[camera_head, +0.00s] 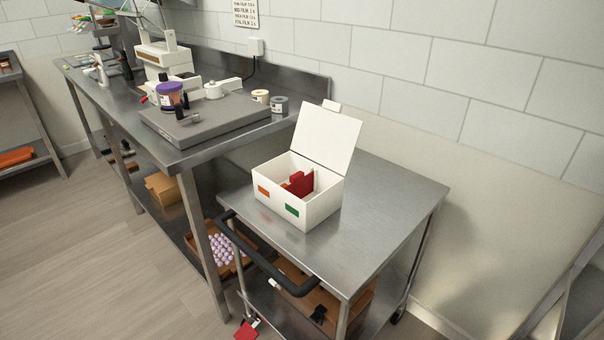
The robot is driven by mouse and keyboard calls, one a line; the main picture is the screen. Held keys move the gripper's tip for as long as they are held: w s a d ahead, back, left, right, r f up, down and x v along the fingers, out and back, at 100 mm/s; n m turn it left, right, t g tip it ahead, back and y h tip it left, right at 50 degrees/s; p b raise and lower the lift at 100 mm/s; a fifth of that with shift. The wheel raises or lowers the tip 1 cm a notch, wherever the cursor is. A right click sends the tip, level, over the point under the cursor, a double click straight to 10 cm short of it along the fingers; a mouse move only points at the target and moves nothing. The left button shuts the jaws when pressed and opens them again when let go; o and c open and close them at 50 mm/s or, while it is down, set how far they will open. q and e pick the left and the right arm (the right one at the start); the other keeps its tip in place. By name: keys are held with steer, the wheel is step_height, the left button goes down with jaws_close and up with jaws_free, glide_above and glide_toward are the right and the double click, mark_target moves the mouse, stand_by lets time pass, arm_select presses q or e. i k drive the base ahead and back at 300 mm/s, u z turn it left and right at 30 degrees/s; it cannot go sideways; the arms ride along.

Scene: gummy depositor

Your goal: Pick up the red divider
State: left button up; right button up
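A white box (322,208) with its lid (325,138) raised stands on the steel cart. Inside it is a dark red upright panel (304,184), which looks like the red divider. Its lower part is hidden by the box's front wall, and a smaller red piece shows at its left. The box front carries an orange label (263,191) and a green label (291,211). Neither of my grippers can be made out in this view.
The cart top (385,215) is clear right of the box. A black handle (265,262) runs along its front left. A wall stands behind.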

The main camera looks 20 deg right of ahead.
mark_target(301, 186)
steer(key=u, duration=1.3)
steer(key=i, duration=2.2)
steer(key=z, duration=3.35)
steer(key=i, duration=0.1)
steer(key=z, duration=0.2)
